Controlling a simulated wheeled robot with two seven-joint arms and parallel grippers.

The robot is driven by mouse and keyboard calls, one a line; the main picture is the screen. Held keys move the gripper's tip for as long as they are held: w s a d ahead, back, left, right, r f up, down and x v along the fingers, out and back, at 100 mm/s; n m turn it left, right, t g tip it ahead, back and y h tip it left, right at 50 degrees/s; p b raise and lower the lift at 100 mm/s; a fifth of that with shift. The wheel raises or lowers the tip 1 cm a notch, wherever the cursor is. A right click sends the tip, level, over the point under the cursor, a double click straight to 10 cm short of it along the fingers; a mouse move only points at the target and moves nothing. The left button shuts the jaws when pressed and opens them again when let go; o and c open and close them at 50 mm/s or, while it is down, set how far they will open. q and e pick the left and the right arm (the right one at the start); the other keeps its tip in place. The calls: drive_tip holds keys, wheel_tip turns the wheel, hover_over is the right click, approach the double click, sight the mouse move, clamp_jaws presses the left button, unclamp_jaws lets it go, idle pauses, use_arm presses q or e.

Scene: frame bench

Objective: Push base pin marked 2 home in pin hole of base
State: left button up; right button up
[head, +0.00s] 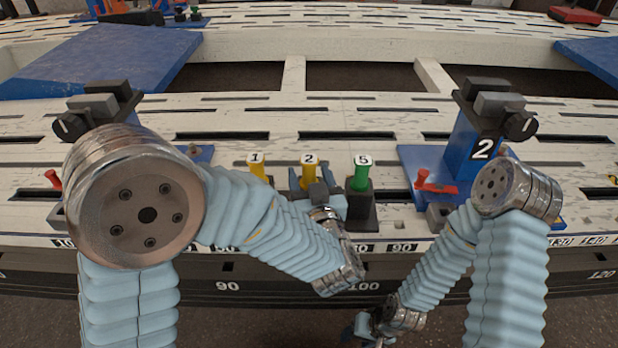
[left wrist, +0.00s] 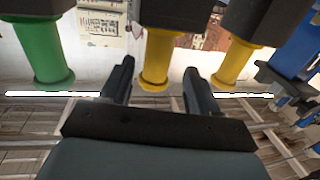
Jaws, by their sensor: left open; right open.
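The pin marked 2 (head: 309,177) is yellow with a white numbered top and stands upright in a dark holder, between a yellow pin marked 1 (head: 257,167) and a green pin marked 5 (head: 361,176). My left gripper (head: 312,182) is open at the pin marked 2. In the left wrist view, its open fingers (left wrist: 160,82) are on either side of the middle yellow pin (left wrist: 158,62); contact cannot be told. The blue base marked 2 (head: 465,160) stands at the right; its pin hole cannot be made out. My right gripper (head: 364,332) is open, low before the bench front edge.
A red-handled part (head: 432,185) is on the right base's plate. Another blue base (head: 205,155) at the left is largely hidden by my left arm. The slotted white bench (head: 330,108) is mostly clear behind the pins. A blue panel (head: 105,60) lies further back.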

sight(308, 160)
use_arm(q)
drive_tip(key=w, duration=0.5)
drive_tip(key=shift+w+a, duration=0.1)
drive_tip(key=shift+a, duration=0.2)
drive_tip(key=shift+r, duration=0.1)
drive_tip(key=c, duration=1.1)
